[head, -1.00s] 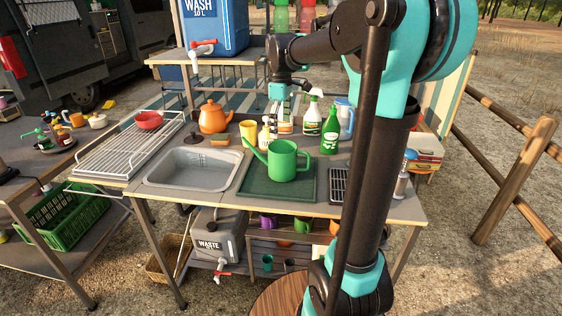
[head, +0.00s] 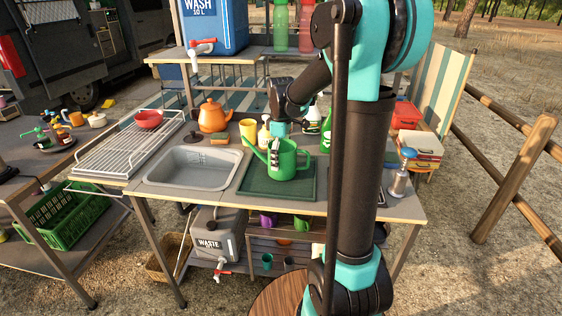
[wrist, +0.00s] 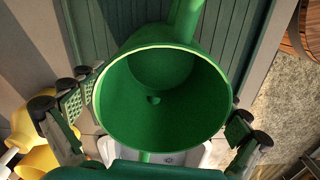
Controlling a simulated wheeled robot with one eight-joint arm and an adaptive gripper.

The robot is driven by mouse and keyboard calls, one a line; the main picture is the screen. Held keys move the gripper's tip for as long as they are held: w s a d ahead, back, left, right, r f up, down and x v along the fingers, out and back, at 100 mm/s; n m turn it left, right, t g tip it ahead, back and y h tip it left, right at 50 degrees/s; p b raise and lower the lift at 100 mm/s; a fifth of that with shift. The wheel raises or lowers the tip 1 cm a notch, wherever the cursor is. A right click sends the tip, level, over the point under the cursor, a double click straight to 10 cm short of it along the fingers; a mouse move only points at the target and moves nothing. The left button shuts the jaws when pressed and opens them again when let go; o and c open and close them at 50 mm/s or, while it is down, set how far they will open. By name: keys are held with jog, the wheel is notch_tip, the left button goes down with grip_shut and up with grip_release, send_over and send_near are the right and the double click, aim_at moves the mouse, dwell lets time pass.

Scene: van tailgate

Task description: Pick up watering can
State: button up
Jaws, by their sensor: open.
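The green watering can (head: 290,160) stands upright on the dark green mat (head: 247,186) to the right of the sink, its spout pointing left. In the wrist view I look down into the can's open top (wrist: 160,105). My gripper (head: 276,150) is at the can from above. In the wrist view my gripper (wrist: 158,118) is open, with one finger pad on the left of the can and one on the right. I cannot tell whether the pads touch the wall.
The sink (head: 193,167) lies left of the mat. A yellow cup (head: 248,130), an orange teapot (head: 212,116) and several bottles stand behind. A wire drying rack (head: 130,150) with a red bowl (head: 148,119) is at the left. A metal canister (head: 399,178) stands at the right edge.

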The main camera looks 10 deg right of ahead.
jog(key=shift+f, duration=0.1)
jog(key=c, duration=1.1)
